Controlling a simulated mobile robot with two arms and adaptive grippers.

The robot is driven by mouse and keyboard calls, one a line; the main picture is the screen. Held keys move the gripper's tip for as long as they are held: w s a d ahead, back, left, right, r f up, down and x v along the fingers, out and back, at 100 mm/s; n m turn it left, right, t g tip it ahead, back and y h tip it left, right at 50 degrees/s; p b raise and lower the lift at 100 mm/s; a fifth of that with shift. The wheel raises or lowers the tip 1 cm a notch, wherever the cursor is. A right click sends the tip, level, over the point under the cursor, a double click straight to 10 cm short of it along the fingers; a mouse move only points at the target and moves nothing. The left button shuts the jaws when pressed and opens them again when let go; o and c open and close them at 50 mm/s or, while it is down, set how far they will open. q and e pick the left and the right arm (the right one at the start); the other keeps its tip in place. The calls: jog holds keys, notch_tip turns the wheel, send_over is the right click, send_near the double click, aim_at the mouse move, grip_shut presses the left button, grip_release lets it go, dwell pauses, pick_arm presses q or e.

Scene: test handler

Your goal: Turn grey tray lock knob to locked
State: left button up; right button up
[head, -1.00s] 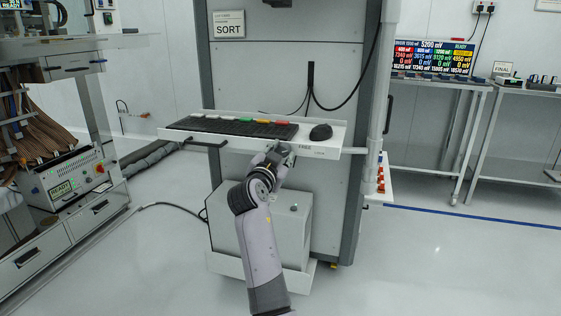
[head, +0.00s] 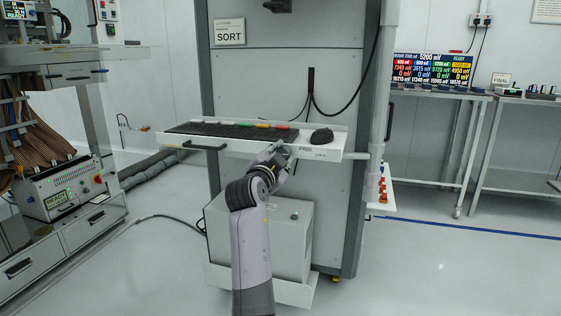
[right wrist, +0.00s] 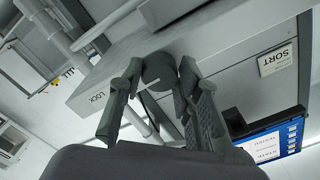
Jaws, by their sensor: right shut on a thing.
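The grey tray lock knob (right wrist: 158,69) is a round dark knob under the front edge of the keyboard tray (head: 231,146). A white line on it slants to the lower left in the right wrist view, the side where the LOCK label (right wrist: 97,96) is. My right gripper (right wrist: 158,74) has one finger on each side of the knob and is shut on it. In the head view my right gripper (head: 281,152) is at the tray's front edge, left of the small printed labels (head: 313,154), and hides the knob. My left gripper is not in view.
A keyboard (head: 225,131) and a black mouse (head: 321,136) lie on the tray. A grey box (head: 285,235) stands below it, close to my right arm. A white post (head: 381,85) rises at the right. The floor at the front right is clear.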

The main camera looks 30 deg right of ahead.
jog(key=shift+m, duration=0.3)
dwell(0.4)
jog(key=o, duration=1.1)
jog(key=shift+o, duration=0.2)
notch_tip(320, 180, up, 10)
